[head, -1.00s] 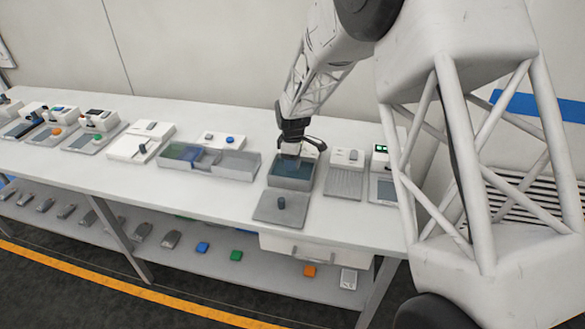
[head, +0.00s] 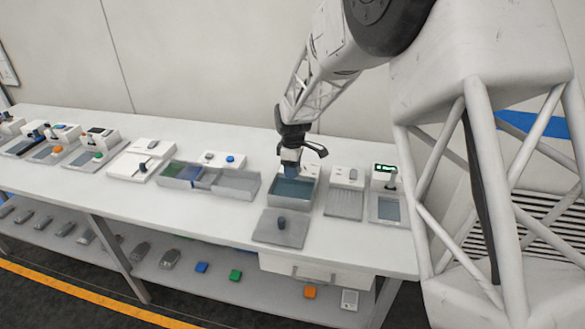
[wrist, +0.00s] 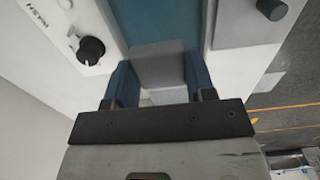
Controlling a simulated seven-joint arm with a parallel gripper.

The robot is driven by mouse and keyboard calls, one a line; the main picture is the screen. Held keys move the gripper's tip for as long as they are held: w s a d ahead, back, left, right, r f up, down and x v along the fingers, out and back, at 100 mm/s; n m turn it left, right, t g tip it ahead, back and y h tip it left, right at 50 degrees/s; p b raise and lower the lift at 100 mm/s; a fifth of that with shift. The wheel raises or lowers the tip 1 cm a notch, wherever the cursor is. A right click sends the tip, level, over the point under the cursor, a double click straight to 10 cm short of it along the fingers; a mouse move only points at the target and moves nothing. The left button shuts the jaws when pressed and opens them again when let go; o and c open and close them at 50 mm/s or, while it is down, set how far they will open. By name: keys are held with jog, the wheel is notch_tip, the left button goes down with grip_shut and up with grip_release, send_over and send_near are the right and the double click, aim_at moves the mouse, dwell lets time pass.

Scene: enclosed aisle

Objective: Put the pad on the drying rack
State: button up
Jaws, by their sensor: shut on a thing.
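My gripper (head: 291,172) is above the open blue bath (head: 290,190) on the bench. In the wrist view, its two blue fingers (wrist: 160,86) are shut on a flat grey pad (wrist: 158,62). The bath's blue inside (wrist: 150,18) shows beyond the pad. In the head view the pad is too small or hidden to make out. The drying rack appears to be the grey ribbed plate (head: 344,204) just right of the bath, with nothing seen on it.
A grey lid with a dark knob (head: 280,228) lies in front of the bath. A divided tray (head: 238,184) stands to its left, and a device with a green display (head: 386,210) stands right of the rack. A lower shelf holds several small blocks.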

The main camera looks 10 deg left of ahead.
jog(key=shift+d, duration=0.1)
jog(key=s+d+f, duration=0.1)
jog(key=s+d, duration=0.4)
jog(key=d, duration=0.2)
jog(key=s+d+f, duration=0.1)
jog(key=s+d, duration=0.4)
jog(key=d, duration=0.2)
jog(key=s+d+f, duration=0.2)
jog(key=s+d, duration=0.3)
jog(key=d, duration=0.2)
jog(key=shift+d, duration=0.35)
send_over(344, 202)
jog(key=shift+w+f, duration=0.1)
jog(key=shift+f, duration=0.7)
jog(key=shift+f, duration=0.1)
jog(key=shift+f, duration=1.65)
jog(key=shift+f, duration=0.15)
